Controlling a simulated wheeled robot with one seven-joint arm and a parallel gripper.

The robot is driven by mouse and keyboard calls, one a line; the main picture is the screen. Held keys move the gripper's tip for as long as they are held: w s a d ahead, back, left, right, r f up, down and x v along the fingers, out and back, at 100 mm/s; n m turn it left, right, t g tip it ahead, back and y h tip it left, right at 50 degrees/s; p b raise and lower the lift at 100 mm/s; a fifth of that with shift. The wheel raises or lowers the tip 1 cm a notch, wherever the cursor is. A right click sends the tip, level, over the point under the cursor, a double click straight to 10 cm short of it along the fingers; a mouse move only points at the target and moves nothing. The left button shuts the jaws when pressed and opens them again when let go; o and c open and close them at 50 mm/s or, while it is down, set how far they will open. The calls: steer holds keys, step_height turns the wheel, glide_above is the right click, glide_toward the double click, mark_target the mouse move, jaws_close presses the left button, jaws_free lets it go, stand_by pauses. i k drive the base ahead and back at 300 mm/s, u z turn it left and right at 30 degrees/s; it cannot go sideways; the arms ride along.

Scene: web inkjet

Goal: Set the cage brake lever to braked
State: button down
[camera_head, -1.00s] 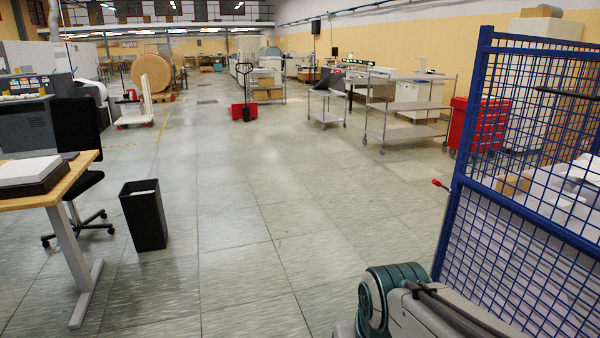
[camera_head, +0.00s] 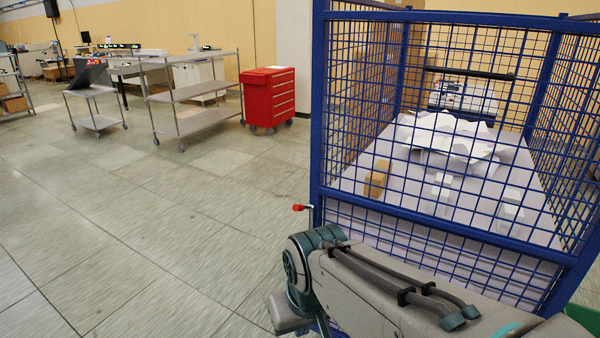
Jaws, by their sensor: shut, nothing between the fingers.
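The blue mesh cage (camera_head: 318,120) stands close in front of me on the right. The brake lever (camera_head: 299,207) shows a red tip on a thin rod, sticking out to the left of the cage's near left post. The lower part of the lever is hidden behind my arm. My arm reaches in from the lower right across the cage's front, and its teal joint is just below the red tip. My gripper is not in view, so its relation to the lever cannot be seen.
The cage holds white paper (camera_head: 450,140) and small boxes (camera_head: 376,180). A red drawer cabinet (camera_head: 270,98) and a grey wheeled shelf cart (camera_head: 185,95) stand farther back. The tiled floor (camera_head: 120,210) left of the cage is clear.

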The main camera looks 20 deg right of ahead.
mark_target(296, 208)
steer(key=z, duration=0.25)
steer(key=i, duration=1)
steer(key=z, duration=0.25)
